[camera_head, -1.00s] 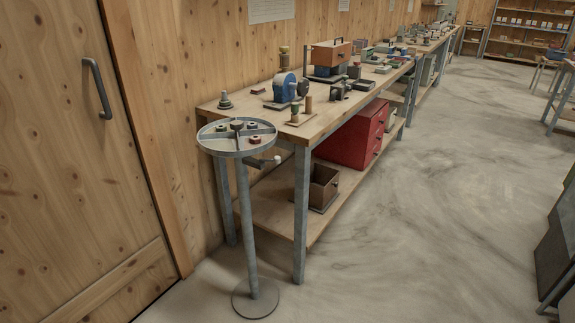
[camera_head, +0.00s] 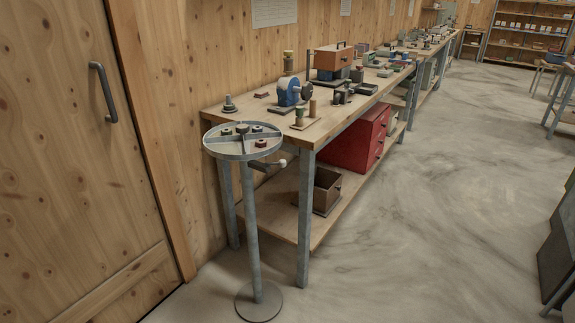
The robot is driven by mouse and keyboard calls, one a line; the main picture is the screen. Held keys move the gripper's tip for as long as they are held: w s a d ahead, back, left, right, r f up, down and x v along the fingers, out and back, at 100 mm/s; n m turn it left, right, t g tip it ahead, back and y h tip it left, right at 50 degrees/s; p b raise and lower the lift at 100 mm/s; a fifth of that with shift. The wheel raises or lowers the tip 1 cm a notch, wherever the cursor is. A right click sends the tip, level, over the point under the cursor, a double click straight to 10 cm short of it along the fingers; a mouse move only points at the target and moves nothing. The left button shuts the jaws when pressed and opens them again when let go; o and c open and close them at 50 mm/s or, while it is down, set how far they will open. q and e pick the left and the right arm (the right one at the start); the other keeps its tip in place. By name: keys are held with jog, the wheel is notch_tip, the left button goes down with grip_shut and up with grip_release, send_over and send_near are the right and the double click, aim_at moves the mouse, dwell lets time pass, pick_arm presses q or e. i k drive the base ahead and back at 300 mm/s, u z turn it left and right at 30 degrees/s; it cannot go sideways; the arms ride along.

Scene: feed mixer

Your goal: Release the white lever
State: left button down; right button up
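The white lever shows as a short dark arm with a white knob (camera_head: 282,163) at its end. It sticks out to the right, just under the round grey divided tray (camera_head: 243,155) on top of a floor stand. The lever's inner end is partly hidden under the tray. Neither of my grippers is in view, and nothing is seen touching the lever.
The stand's post (camera_head: 252,235) rises from a round base (camera_head: 259,301) on the floor. A wooden workbench (camera_head: 325,125) with tools stands close behind it. A wooden door (camera_head: 75,150) is at the left. The floor (camera_head: 430,200) to the right is open.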

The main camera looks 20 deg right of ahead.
aim_at(282, 164)
jog(key=i, duration=0.55)
jog(key=z, duration=1.45)
